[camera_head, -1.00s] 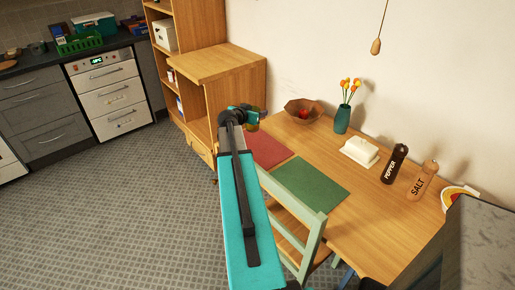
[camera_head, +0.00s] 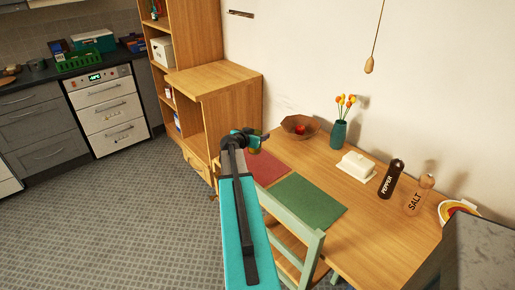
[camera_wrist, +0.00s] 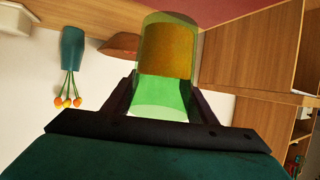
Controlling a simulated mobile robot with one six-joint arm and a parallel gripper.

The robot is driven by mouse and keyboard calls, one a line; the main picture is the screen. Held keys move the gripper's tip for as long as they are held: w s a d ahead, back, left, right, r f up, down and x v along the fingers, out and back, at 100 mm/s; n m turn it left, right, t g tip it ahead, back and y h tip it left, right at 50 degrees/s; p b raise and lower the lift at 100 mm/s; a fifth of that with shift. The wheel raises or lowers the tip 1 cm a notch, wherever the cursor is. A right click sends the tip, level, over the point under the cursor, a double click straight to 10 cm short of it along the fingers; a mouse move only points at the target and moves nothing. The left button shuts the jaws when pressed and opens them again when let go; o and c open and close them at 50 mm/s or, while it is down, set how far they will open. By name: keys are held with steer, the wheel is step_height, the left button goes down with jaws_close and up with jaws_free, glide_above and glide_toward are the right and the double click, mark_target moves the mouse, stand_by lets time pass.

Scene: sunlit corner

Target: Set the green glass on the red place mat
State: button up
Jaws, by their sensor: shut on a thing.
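The green glass (camera_wrist: 165,55) is see-through and is gripped between the two dark fingers of my gripper (camera_wrist: 165,100) in the wrist view, where the picture is upside down. In the head view my gripper (camera_head: 256,139) is over the far left end of the table, and the glass shows only as a small dark patch at its tip. The red place mat (camera_head: 266,169) lies flat on the table, just below the gripper in the picture. The mat also shows at the top of the wrist view (camera_wrist: 235,8). The glass appears held above the mat; the exact gap is unclear.
A wooden bowl (camera_head: 300,127) with red fruit and a teal vase (camera_head: 339,134) of flowers stand behind the mat. A green mat (camera_head: 306,201), butter dish (camera_head: 357,166), pepper mill (camera_head: 391,179) and salt mill (camera_head: 419,195) are to the right. A chair (camera_head: 300,232) stands in front.

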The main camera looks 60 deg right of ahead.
steer(key=shift+f, duration=1.5)
steer(key=shift+p, duration=0.3)
steer(key=shift+f+p, duration=0.45)
steer(key=shift+f, duration=1.4)
steer(key=shift+f+b, duration=0.15)
steer(key=shift+b, duration=0.15)
steer(key=o, duration=1.3)
steer(key=shift+r+p, duration=0.2)
steer(key=shift+p, duration=0.15)
steer(key=shift+b+v, duration=0.7)
steer(key=shift+v, duration=1.1)
steer(key=shift+b+v, duration=1.2)
steer(key=shift+v, duration=3)
